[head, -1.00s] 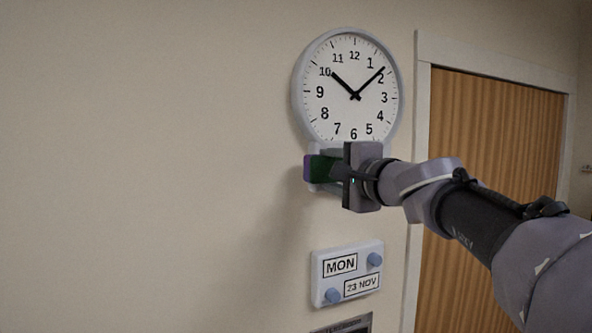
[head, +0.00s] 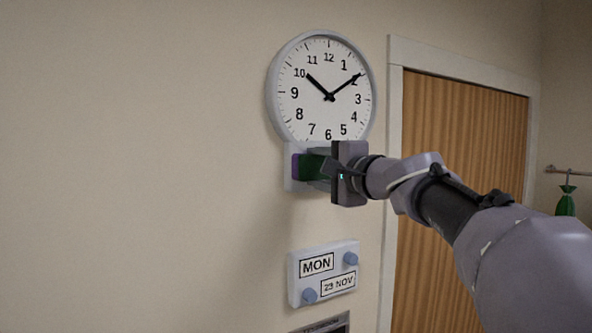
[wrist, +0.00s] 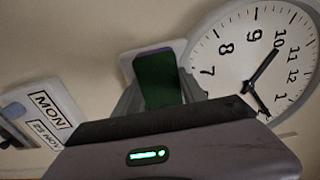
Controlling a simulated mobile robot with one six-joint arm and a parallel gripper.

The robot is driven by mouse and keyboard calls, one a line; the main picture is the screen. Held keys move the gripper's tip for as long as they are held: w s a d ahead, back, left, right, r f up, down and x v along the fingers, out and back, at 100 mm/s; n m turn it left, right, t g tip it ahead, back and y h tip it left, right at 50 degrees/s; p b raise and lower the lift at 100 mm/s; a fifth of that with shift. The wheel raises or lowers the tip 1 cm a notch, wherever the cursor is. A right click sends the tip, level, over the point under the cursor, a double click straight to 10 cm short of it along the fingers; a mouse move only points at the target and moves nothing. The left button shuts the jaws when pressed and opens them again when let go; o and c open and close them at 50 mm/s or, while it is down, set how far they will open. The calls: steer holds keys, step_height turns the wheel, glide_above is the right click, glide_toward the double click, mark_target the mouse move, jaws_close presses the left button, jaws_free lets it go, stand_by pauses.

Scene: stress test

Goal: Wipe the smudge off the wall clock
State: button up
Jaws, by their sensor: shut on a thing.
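The wall clock (head: 321,90) hangs high on the wall, with a white face and grey rim. It also shows in the wrist view (wrist: 230,60), turned on its side. I can make out no smudge on its face. My gripper (head: 318,168) is shut on a dark green block with a purple face (head: 308,167), seen also in the wrist view (wrist: 158,82). The purple face points toward the wall, just below the clock. A pale plate (head: 289,178) is on the wall behind the block. I cannot tell whether block and plate touch.
A white date panel (head: 318,290) reading MON and 23 NOV, with two blue knobs, is on the wall below. A wooden door (head: 465,130) in a pale frame stands to the right. A green item (head: 566,203) hangs from a rail at far right. The left wall is bare.

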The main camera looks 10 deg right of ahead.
mark_target(304, 169)
steer(key=shift+s+a+f+b, duration=0.1)
steer(key=shift+s+a+b, duration=0.15)
steer(key=shift+a, duration=0.6)
steer(key=shift+s+a+b, duration=0.15)
steer(key=shift+s+a, duration=0.15)
steer(key=shift+a, duration=0.55)
steer(key=shift+s+d, duration=0.1)
steer(key=shift+d, duration=0.15)
steer(key=b+v, duration=0.2)
steer(key=v, duration=0.3)
steer(key=shift+s+d, duration=0.15)
steer(key=shift+s, duration=0.15)
steer(key=b+v, duration=0.1)
steer(key=v, duration=0.2)
steer(key=shift+b, duration=0.3)
steer(key=shift+w, duration=0.1)
